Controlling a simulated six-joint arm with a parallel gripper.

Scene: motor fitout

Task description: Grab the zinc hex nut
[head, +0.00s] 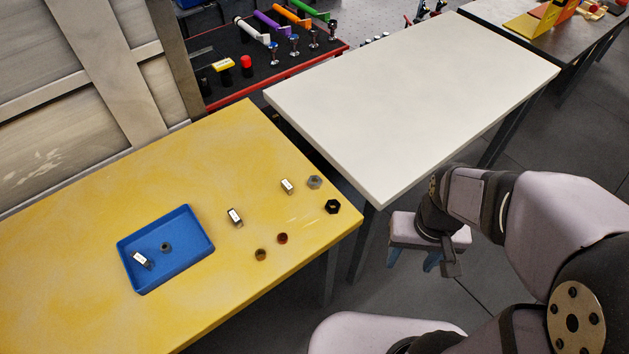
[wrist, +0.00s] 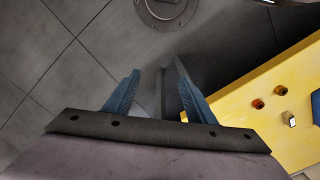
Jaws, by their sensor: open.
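The zinc hex nut appears to be the grey hex nut (head: 314,182) on the yellow table, near its right corner in the head view. It lies between a small silver block with a white label (head: 287,186) and a black hex nut (head: 332,206). The grey nut is not visible in the wrist view. My gripper (head: 413,262) is open and empty, pointing down past the table's right edge, over the floor. Its two blue fingers also show apart in the wrist view (wrist: 157,78).
The yellow table (head: 80,235) also holds two brown bushings (head: 282,238) (head: 261,254) and another labelled block (head: 235,217). A blue tray (head: 190,222) contains a labelled block (head: 142,259) and a small dark grey ring-like part (head: 165,246). A bare white table (head: 410,95) stands behind.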

